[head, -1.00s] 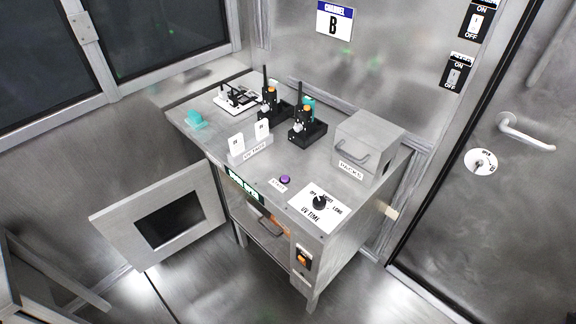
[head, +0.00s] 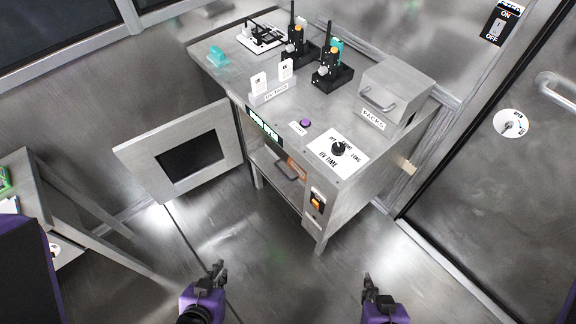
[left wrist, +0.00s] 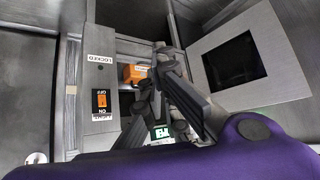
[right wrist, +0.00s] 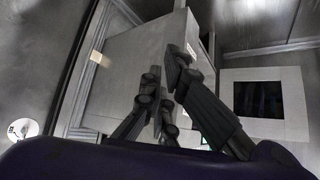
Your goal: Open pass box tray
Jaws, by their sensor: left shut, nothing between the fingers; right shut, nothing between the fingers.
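The steel pass box (head: 345,207) stands ahead with its windowed door (head: 130,157) swung open to the left. Inside the opening, a tray front with a handle (head: 286,172) shows, with an orange part beside it; how far the tray sits in is hard to tell. My left gripper (head: 219,266) is shut and empty, low in front of the box and apart from it. My right gripper (head: 367,282) is shut and empty, further right and also apart. The left wrist view shows the open door (left wrist: 279,82) and an orange block (left wrist: 133,74); the right wrist view shows the door (right wrist: 292,122).
On the box top are radios in black holders (head: 330,77), a purple button (head: 306,123), a UV time dial (head: 338,148) and a small handled box (head: 395,85). An orange switch (head: 317,203) is on the front. A table (head: 42,200) stands left. The floor ahead is clear.

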